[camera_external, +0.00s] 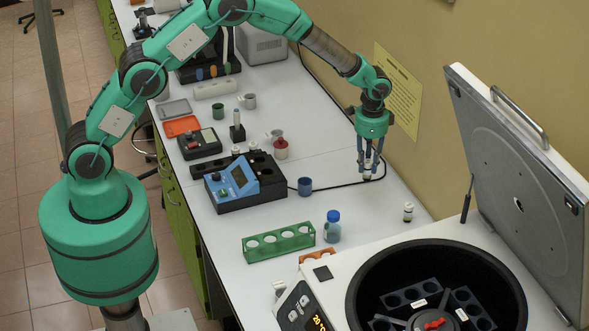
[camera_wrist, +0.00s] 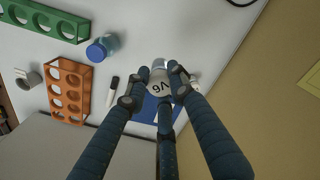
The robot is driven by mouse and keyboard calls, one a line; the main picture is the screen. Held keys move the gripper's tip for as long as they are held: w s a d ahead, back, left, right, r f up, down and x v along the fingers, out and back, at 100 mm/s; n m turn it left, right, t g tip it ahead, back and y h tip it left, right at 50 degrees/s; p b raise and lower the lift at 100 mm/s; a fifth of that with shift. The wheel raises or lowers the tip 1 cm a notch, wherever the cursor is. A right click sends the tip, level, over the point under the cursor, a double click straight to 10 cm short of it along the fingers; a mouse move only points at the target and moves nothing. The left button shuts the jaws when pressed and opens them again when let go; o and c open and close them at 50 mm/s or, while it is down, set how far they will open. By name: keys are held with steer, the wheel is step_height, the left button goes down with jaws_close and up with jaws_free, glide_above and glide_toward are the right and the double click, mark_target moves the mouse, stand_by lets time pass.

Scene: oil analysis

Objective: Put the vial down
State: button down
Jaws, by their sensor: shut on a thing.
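My gripper (camera_external: 369,172) is over the bench near the wall in the external view. In the wrist view its dark blue fingers (camera_wrist: 159,88) close around a small vial (camera_wrist: 158,76) with a pale, marked cap. The vial looks roughly upright. Its lower part is hidden, and I cannot tell whether its base touches the bench. A blue patch (camera_wrist: 149,108) shows on the bench beside the fingers. Another small vial (camera_external: 408,211) with a white cap stands on the bench to the right, apart from my gripper.
A blue-capped bottle (camera_external: 332,228), a green rack (camera_external: 279,243) and an orange rack (camera_wrist: 68,96) stand nearby. An open centrifuge (camera_external: 355,270) fills the right front. The wall is close behind.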

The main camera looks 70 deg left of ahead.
steer(key=w+d+f+m, duration=0.1)
steer(key=w+d, duration=0.2)
steer(key=d, duration=0.5)
steer(key=shift+d+f+p, duration=0.15)
steer(key=shift+f+p, duration=0.05)
steer(key=shift+f, duration=1.1)
steer(key=shift+d+f+p, duration=0.15)
steer(key=shift+f, duration=1.1)
steer(key=shift+f+p, duration=0.4)
steer(key=shift+f, duration=2.5)
steer(key=shift+f, duration=0.1)
steer(key=shift+f+p, duration=0.35)
steer(key=shift+f, duration=1.6)
steer(key=shift+f, duration=0.2)
